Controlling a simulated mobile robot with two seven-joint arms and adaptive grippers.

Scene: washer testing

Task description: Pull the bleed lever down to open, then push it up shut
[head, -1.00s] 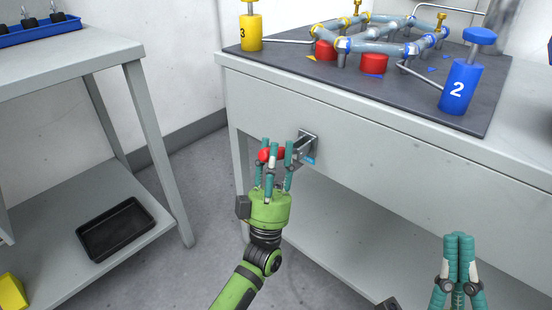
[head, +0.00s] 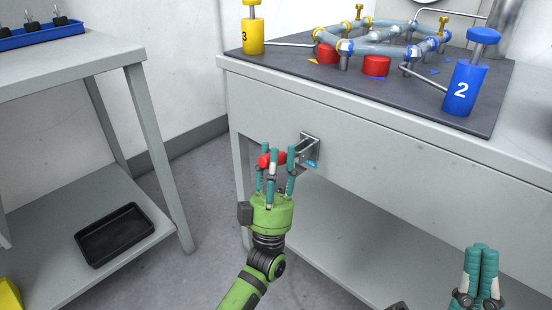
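The bleed lever has a red grip (head: 271,160) and sticks out from a grey metal bracket (head: 310,148) on the front panel of the right-hand bench. A blue mark shows low on the bracket. My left gripper (head: 276,158) has its teal fingers spread around the red grip, one finger in front of it. The rightmost finger looks apart from the grip; contact by the others cannot be told. The fingers hide part of the grip and the lever's shaft. My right gripper (head: 482,248) is at the lower right, fingers together and empty, away from the lever.
The bench (head: 380,150) carries a dark mat with a pipe loop, a blue cylinder (head: 465,88) marked 2 and a yellow cylinder (head: 253,37) marked 3. A left table (head: 70,65) has a black tray (head: 114,235) on its lower shelf. Open floor lies between.

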